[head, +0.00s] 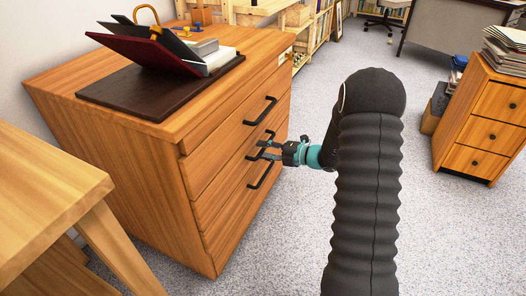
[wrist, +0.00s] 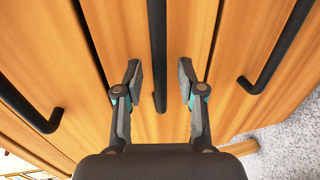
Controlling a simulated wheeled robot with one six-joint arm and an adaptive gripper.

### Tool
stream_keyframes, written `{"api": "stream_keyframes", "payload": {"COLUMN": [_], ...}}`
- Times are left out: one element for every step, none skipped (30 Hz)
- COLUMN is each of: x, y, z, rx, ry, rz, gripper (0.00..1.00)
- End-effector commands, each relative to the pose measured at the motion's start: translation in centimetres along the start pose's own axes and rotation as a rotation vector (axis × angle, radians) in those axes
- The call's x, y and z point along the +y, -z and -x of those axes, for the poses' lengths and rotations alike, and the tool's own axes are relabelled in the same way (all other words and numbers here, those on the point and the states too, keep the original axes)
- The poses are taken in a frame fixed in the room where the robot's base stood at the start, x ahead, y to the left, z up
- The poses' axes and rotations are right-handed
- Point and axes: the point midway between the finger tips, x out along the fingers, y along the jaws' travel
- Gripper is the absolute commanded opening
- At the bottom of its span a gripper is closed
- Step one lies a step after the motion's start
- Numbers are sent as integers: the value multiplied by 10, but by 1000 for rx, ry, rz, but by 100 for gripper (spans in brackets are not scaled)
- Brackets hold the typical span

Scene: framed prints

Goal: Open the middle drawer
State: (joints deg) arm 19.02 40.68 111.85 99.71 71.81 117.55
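The wooden dresser (head: 165,125) has drawers with black bar handles. The middle drawer (head: 216,188) looks shut, its front level with the others. Its black handle (wrist: 157,45) runs up the centre of the wrist view. My gripper (head: 263,151) is at this handle in the head view. In the wrist view my gripper (wrist: 160,74) is open, with one fingertip on each side of the handle and a gap on both sides. The handle's lower end shows between the fingers. In the head view my fingers partly hide the handle.
The upper handle (head: 261,111) and lower handle (head: 261,174) are close to my gripper. A dark board (head: 150,100) with folders lies on the dresser. A wooden table (head: 45,185) stands at left, a small cabinet (head: 487,130) at right. Carpet (head: 285,235) before the dresser is clear.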

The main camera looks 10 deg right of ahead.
Motion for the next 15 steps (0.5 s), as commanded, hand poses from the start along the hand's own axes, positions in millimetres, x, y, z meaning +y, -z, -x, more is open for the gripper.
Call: {"api": "stream_keyframes", "payload": {"x": [0, 0, 0, 0, 0, 0, 0, 0, 0, 0, 0, 0, 0, 0, 0], "y": [0, 0, 0, 0, 0, 0, 0, 0, 0, 0, 0, 0, 0, 0, 0], "z": [-5, -6, -8, -9, -10, -11, -11, -11, -11, -11, -11, -11, -11, -11, -11], "rx": [1, 1, 1, 1, 1, 1, 1, 1, 1, 1, 0, 0, 0, 0, 0], "ry": [0, 0, 0, 0, 0, 0, 0, 0, 0, 0, 0, 0, 0, 0, 0], "rz": [0, 0, 0, 0, 0, -1, -1, -1, -1, 0, 0, -1, 0, 0, 0], "gripper": [39, 39, 39, 39, 39, 39, 39, 39, 39, 39, 39, 39, 39, 34, 24]}}
